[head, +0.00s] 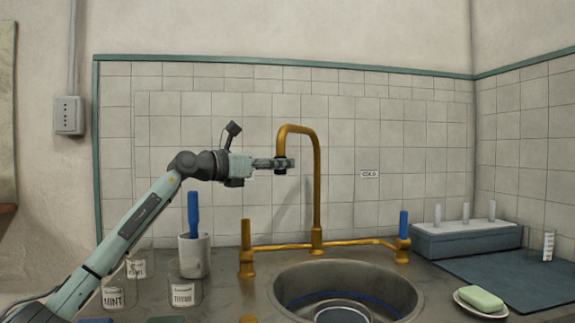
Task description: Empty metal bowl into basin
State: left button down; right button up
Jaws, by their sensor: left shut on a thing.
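The steel basin (290,291) is sunk into the counter at the lower middle, with a blue line around its inner wall. A round, pale-rimmed vessel (342,306) sits low in the basin, cut off by the bottom edge; I cannot tell if it is the metal bowl or what it holds. My left gripper (283,165) is raised behind and above the basin, its fingers shut on the downturned end of the brass tap (317,200). My right gripper is out of view.
Jars labelled MINT (114,297) and THYME (184,291) and a white cup (194,258) with a blue-handled tool stand left of the basin. Green soap (481,298) on a dish, a dark mat (520,280) and a grey rack (466,240) lie right.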

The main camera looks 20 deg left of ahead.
pick_arm(q)
jog(key=c, duration=1.3)
grip_release()
jog(key=shift+o, duration=0.2)
jog(key=v, duration=1.2)
